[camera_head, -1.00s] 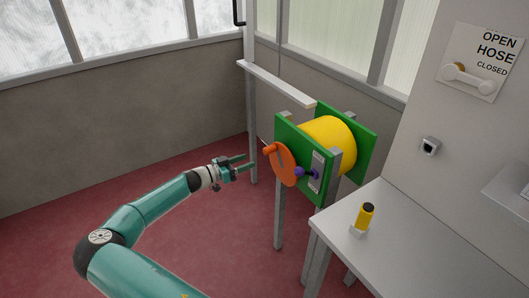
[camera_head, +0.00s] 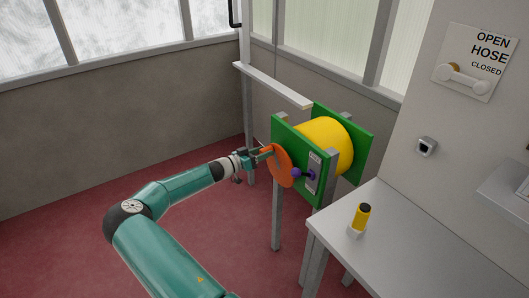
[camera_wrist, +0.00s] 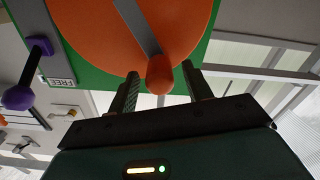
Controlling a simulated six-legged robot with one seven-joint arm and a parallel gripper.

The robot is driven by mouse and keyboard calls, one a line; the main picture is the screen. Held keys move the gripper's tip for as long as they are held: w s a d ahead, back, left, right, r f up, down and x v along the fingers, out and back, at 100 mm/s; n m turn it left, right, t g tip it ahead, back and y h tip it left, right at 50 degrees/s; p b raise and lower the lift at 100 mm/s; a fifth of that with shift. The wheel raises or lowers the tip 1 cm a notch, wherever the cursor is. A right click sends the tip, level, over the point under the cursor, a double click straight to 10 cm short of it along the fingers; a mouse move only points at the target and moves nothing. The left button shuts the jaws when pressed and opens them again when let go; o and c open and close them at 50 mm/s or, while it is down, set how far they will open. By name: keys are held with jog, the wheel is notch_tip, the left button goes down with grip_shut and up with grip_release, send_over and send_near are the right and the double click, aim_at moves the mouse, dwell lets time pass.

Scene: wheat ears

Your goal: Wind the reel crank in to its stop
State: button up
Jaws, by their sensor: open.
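The reel has a yellow drum (camera_head: 325,135) between green side plates (camera_head: 362,142) on grey legs. Its orange crank disc (camera_head: 282,172) faces me, and it also fills the top of the wrist view (camera_wrist: 90,30). A grey bar crosses the disc to an orange handle knob (camera_wrist: 160,76). My gripper (camera_head: 264,154) is open at the disc's left edge. In the wrist view the knob stands between my two spread fingers (camera_wrist: 160,68), with a gap visible on each side. In the head view my gripper largely hides the knob.
A purple-knobbed lever (camera_head: 299,173) sits on a plate beside the disc; the wrist view shows "FREE" there. A white table (camera_head: 400,235) with a yellow cylinder (camera_head: 362,215) stands right. A pale rail (camera_head: 272,85) runs behind. Red floor is clear at left.

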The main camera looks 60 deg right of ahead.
aim_at(279, 151)
jog(key=shift+s+d, duration=0.3)
jog(key=shift+d, duration=0.3)
grip_shut()
jog(key=shift+s+a, duration=0.1)
jog(key=shift+s+a+r+m, duration=0.25)
jog(key=shift+s+m, duration=0.2)
jog(key=shift+m, duration=0.5)
jog(key=shift+s+a+r+m, duration=0.25)
jog(key=shift+s+m, duration=0.2)
jog(key=shift+m, duration=0.5)
jog(key=shift+s+a+m, duration=0.2)
jog(key=shift+s+m, duration=0.2)
jog(key=shift+m, duration=0.3)
jog(key=shift+s+a+m, duration=0.2)
jog(key=shift+s+m, duration=0.2)
jog(key=shift+m, duration=0.3)
